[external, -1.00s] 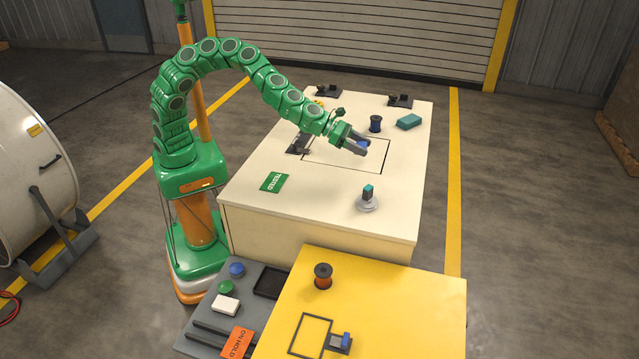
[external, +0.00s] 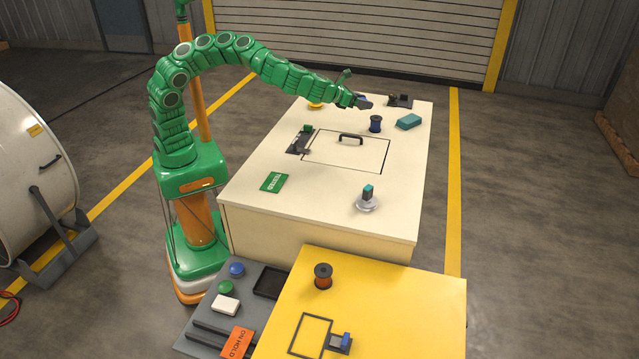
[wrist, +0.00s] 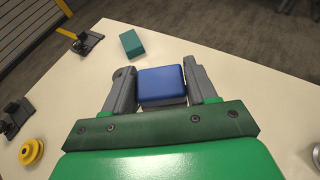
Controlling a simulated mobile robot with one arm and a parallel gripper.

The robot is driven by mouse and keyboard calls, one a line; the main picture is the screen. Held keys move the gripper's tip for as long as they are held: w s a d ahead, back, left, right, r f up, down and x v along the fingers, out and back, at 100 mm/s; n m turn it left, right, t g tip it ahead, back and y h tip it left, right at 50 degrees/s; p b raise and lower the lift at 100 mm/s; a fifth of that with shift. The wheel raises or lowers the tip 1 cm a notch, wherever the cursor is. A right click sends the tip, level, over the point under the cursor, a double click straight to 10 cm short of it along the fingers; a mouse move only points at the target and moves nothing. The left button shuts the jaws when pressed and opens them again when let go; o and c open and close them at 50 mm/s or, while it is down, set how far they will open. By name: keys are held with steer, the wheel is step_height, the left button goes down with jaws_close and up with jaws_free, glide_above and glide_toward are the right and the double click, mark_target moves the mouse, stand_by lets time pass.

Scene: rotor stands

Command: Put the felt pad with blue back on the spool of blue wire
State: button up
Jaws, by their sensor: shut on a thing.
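My gripper (external: 364,102) is above the far part of the cream table, shut on the felt pad with blue back. The spool of blue wire (external: 375,124) stands upright on the table, close to the gripper and nearer the external camera. The pad is apart from the spool. In the wrist view a round grey rim shows by the left finger; I cannot tell whether it is the spool.
A teal block (external: 408,122) lies right of the spool. A black stand (external: 400,100) and a yellow pulley (wrist: 31,151) are nearby. A panel with a raised handle (external: 350,137) lies in the table. A teal-topped piece (external: 368,191) stands on a pale round base.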

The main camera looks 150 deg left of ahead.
steer(key=s+a+n+g, duration=0.3)
steer(key=s+n+g, duration=0.35)
steer(key=s, duration=0.85)
glide_above(379, 114)
steer(key=shift+g+h, duration=0.35)
steer(key=shift+h, duration=0.05)
steer(key=shift+d+f, duration=0.15)
steer(key=shift+f, duration=2.05)
steer(key=shift+d+f, duration=0.15)
steer(key=shift+f, duration=2.05)
steer(key=shift+m, duration=0.25)
steer(key=shift+w+a+f, duration=0.1)
steer(key=shift+a+f, duration=0.15)
steer(key=shift+f, duration=1.6)
steer(key=shift+w+f, duration=0.1)
steer(key=shift+f, duration=0.1)
steer(key=o, duration=1)
steer(key=shift+o, duration=0.2)
